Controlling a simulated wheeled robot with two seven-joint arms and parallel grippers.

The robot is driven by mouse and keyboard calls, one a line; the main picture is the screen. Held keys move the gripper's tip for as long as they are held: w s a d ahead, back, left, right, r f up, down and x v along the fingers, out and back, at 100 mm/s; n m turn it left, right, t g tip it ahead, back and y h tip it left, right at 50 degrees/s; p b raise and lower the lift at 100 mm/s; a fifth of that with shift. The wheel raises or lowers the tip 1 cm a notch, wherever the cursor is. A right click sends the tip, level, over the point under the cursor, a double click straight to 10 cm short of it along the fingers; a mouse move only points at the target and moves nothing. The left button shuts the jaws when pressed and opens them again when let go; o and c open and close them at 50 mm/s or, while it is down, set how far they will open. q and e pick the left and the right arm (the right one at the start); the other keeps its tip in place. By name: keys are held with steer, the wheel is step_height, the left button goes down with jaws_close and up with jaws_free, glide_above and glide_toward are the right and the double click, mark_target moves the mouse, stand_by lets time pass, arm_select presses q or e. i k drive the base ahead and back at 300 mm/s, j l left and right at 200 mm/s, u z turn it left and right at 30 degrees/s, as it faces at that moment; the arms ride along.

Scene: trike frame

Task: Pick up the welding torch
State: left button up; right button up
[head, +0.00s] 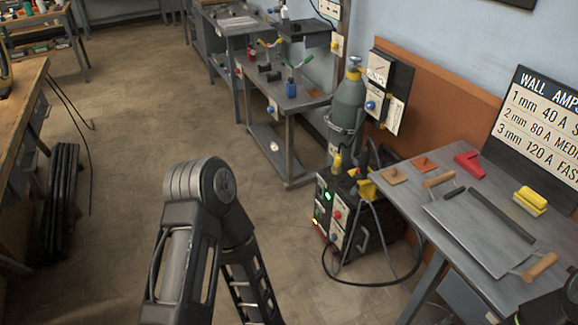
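The dark welding machine (338,217), with green and red lights and knobs, sits on the floor left of the right-hand table. My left arm shows in the lower middle, bent at the elbow, well short of the machine. Neither gripper is in view.
A grey gas cylinder (347,108) stands behind the machine. A wooden bench (18,110) is at left. Open floor (130,120) lies between.

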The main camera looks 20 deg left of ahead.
mark_target(366, 152)
steer(key=u, duration=0.2)
steer(key=i+j+u, duration=0.4)
steer(key=i+u, duration=0.15)
steer(key=i, duration=0.15)
steer(key=i+j+u, duration=0.25)
steer(key=i+l, duration=0.1)
